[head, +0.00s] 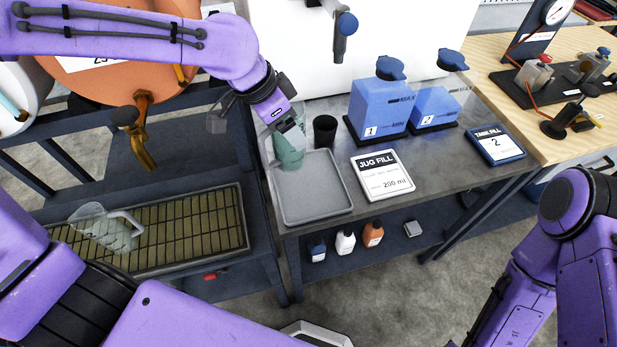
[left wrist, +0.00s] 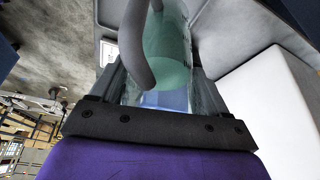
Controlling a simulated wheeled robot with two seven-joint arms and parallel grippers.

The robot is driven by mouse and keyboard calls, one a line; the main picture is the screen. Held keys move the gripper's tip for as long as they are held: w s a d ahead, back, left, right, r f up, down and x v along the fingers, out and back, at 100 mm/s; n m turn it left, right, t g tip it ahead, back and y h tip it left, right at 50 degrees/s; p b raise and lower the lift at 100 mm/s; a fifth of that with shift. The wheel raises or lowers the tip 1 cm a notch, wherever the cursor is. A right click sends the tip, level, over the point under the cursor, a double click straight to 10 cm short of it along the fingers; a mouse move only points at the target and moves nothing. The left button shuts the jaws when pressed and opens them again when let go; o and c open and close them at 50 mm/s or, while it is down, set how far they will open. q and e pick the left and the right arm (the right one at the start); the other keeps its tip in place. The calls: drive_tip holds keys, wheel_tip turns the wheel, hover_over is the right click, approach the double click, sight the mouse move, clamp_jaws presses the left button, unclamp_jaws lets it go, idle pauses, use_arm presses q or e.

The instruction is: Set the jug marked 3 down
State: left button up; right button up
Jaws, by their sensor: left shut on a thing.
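My left gripper (head: 283,128) is shut on a clear jug (head: 290,152) with green liquid in it. The jug is at the back left corner of the grey tray (head: 318,205) on the metal table and looks about upright. I cannot tell whether its base touches the surface. In the left wrist view the jug (left wrist: 172,50) stands between the fingers (left wrist: 160,95), with its grey handle toward the camera. No number shows on it. My right arm is at the right edge, with its gripper out of view.
A dark cup (head: 325,130) stands close right of the jug. A jug-fill sign (head: 383,177), blue containers (head: 380,105) and a tablet (head: 496,145) stand further right. Another clear jug (head: 105,230) is on the grated tray (head: 190,228) at left. Small bottles (head: 345,242) stand on the lower shelf. The tray's middle is clear.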

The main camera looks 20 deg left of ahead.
sight(304, 133)
use_arm(q)
drive_tip(key=s+r+m+g+h+p, duration=0.2)
drive_tip(key=s+r+m+g+p, duration=0.3)
drive_tip(key=s+m, duration=0.7)
drive_tip(key=shift+n+t, duration=0.3)
drive_tip(key=shift+t, duration=0.1)
drive_tip(key=w+d+f+b, duration=0.1)
drive_tip(key=w+f+b, duration=0.1)
drive_tip(key=w+f, duration=0.1)
drive_tip(key=w+d+f+b, duration=0.1)
drive_tip(key=w+f, duration=0.2)
drive_tip(key=w, duration=0.2)
drive_tip(key=w+d+f+b, duration=0.2)
drive_tip(key=w, duration=0.2)
drive_tip(key=shift+w+f+b, duration=0.2)
drive_tip(key=shift+f+b, duration=0.1)
drive_tip(key=shift+f, duration=0.1)
wheel_tip(304, 133, down, 4)
drive_tip(key=shift+w+d+r+p, duration=0.1)
drive_tip(key=shift+r+p, duration=0.1)
drive_tip(key=shift+p, duration=0.2)
use_arm(e)
drive_tip(key=shift+w+a+r, duration=0.15)
drive_tip(key=shift+w+r, duration=0.15)
drive_tip(key=shift+r, duration=0.15)
